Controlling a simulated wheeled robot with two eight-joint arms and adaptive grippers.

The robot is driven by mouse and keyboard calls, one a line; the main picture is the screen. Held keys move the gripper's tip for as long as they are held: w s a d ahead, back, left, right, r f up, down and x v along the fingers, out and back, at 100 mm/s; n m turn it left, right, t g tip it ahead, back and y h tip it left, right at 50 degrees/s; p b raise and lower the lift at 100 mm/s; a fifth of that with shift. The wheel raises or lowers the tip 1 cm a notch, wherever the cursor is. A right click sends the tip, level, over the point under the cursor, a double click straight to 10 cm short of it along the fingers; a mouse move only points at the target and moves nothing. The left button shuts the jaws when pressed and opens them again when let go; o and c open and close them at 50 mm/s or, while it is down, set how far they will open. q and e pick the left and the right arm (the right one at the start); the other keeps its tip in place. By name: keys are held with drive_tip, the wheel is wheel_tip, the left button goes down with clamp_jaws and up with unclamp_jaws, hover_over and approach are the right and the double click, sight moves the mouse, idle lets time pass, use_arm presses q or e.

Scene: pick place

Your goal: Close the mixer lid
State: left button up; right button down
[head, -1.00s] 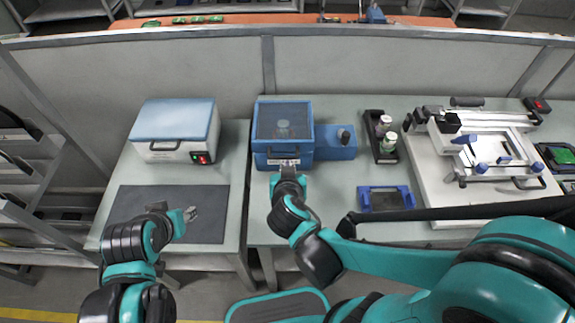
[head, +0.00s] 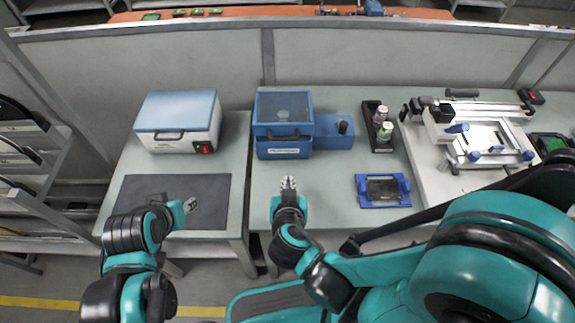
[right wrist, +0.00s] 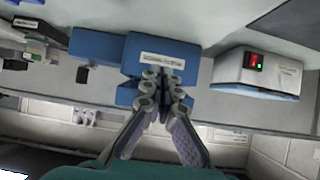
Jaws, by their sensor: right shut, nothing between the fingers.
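The blue mixer (head: 263,138) stands at the left of the middle table in the head view. Its lid (head: 284,91), with a dark window and a front handle, lies down over the body, and I see no gap. The mixer's labelled front also shows in the right wrist view (right wrist: 148,48). My right gripper (head: 288,182) is shut and empty, in front of the mixer and apart from it; its fingers also show in the right wrist view (right wrist: 164,82). My left gripper (head: 191,204) is over the dark mat at left; its fingers are too small to read.
A white box with a blue lid (head: 177,108) stands on the left table, behind the dark mat (head: 205,215). Right of the mixer are a black bottle holder (head: 369,110), a blue frame (head: 383,205) and a white fixture (head: 425,150).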

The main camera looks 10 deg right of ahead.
sight(285, 139)
drive_tip(key=w+d+r+m+g+y+p, duration=0.1)
drive_tip(key=w+r+m+g+p, duration=0.5)
drive_tip(key=r+m+p, duration=0.4)
drive_tip(key=w+d+r+m+g+y+p, duration=0.1)
drive_tip(key=w+r+m+g+p, duration=0.45)
drive_tip(key=r+m+p, duration=0.45)
drive_tip(key=f, duration=0.4)
drive_tip(key=f+n, duration=0.1)
drive_tip(key=f, duration=0.3)
drive_tip(key=f+n, duration=0.1)
drive_tip(key=f, duration=0.3)
drive_tip(key=shift+w+a+f+t+b, duration=0.2)
drive_tip(key=shift+w+t+b, duration=0.05)
drive_tip(key=shift+w+b, duration=0.1)
drive_tip(key=shift+f, duration=0.1)
drive_tip(key=f+b, duration=0.1)
drive_tip(key=s+f+b, duration=0.1)
drive_tip(key=b, duration=0.1)
drive_tip(key=f+b, duration=0.1)
drive_tip(key=shift+s+a+f, duration=0.15)
drive_tip(key=shift+s+f, duration=0.1)
drive_tip(key=shift+f, duration=0.1)
